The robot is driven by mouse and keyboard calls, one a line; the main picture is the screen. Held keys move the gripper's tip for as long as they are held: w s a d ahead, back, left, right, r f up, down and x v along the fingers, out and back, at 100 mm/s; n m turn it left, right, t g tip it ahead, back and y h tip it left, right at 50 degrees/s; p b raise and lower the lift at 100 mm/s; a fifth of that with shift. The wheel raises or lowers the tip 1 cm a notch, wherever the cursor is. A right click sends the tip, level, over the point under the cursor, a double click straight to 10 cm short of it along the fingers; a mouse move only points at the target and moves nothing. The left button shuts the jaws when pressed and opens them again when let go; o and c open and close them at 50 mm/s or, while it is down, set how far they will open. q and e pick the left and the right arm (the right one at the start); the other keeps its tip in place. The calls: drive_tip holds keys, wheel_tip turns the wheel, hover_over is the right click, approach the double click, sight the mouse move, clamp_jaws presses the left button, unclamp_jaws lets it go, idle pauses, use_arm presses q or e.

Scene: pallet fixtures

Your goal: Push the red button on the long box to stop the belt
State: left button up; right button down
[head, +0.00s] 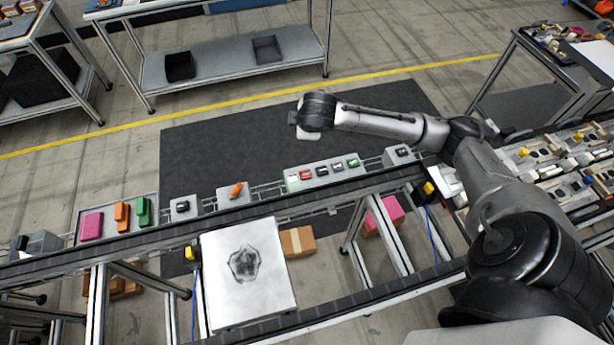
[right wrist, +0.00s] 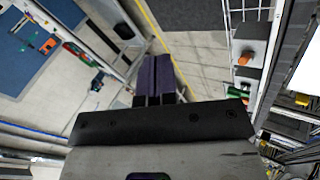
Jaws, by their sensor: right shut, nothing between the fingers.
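My right gripper (right wrist: 155,72) shows two purple fingers together, shut and empty, in the right wrist view. The red button cannot be made out there. My left gripper is not in view.
The belt (head: 150,236) runs along the boxes, with a white panel (head: 247,272) in front. A small box with an orange switch (head: 237,189) and a tray with pink, orange and green blocks (head: 117,217) stand to the left. The dark mat (head: 220,150) is clear floor.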

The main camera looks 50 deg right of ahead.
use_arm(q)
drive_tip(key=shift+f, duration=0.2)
use_arm(e)
wheel_tip(320, 180, down, 8)
drive_tip(key=s+d+n+g+y, duration=0.2)
drive_tip(key=n+g+y, duration=0.1)
drive_tip(key=y, duration=0.3)
drive_tip(key=shift+s+d+r+g+y, duration=0.2)
drive_tip(key=shift+s+d+g+y, duration=0.1)
drive_tip(key=shift+d+g, duration=0.15)
drive_tip(key=shift+a, duration=0.1)
approach(305, 174)
drive_tip(key=x, duration=0.5)
drive_tip(key=shift+w+a, duration=0.2)
drive_tip(key=shift+a, duration=0.1)
drive_tip(key=shift+f, duration=0.85)
